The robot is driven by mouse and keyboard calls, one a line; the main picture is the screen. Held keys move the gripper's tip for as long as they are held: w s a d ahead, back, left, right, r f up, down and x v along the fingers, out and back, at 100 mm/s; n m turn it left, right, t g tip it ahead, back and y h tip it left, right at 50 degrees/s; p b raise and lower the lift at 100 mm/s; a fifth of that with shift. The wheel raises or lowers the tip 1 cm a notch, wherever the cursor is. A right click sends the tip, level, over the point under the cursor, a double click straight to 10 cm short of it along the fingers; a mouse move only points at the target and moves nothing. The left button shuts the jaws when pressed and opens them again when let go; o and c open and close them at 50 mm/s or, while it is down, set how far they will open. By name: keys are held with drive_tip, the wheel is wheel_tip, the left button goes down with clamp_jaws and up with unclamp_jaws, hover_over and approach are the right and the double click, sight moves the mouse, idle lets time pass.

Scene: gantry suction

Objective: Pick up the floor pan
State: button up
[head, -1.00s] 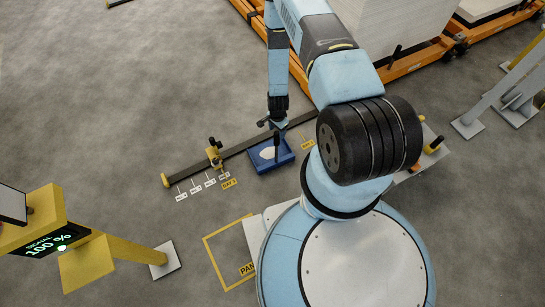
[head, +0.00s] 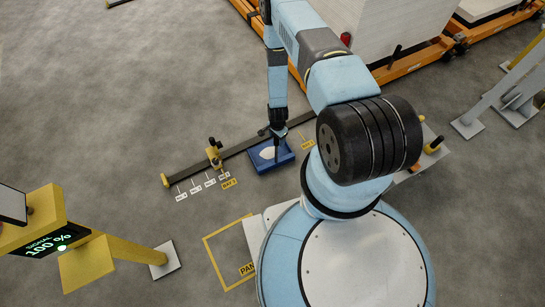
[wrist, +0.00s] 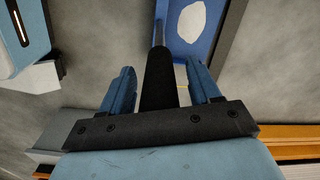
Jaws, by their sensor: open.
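The floor pan is a shallow blue tray (head: 262,166) with a white patch inside, lying on the floor beside a dark rail. In the wrist view the blue pan (wrist: 190,52) shows at the top, past the jaws. My gripper (head: 277,145) points down over the pan's right half. In the wrist view my gripper (wrist: 160,75) has its two blue fingers spread apart. A black post (wrist: 158,80) stands between them, with a thinner grey end reaching toward the pan. I cannot tell whether the fingers touch it.
A dark floor rail (head: 238,151) with a yellow fixture (head: 214,154) runs behind the pan. Small bay labels lie left of it. A yellow outlined square (head: 215,258) is marked on the floor. A yellow post with a display (head: 60,240) stands at left. Orange racking (head: 410,65) is at back right.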

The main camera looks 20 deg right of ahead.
drive_tip(key=shift+c, duration=0.2)
clamp_jaws()
idle(1.1)
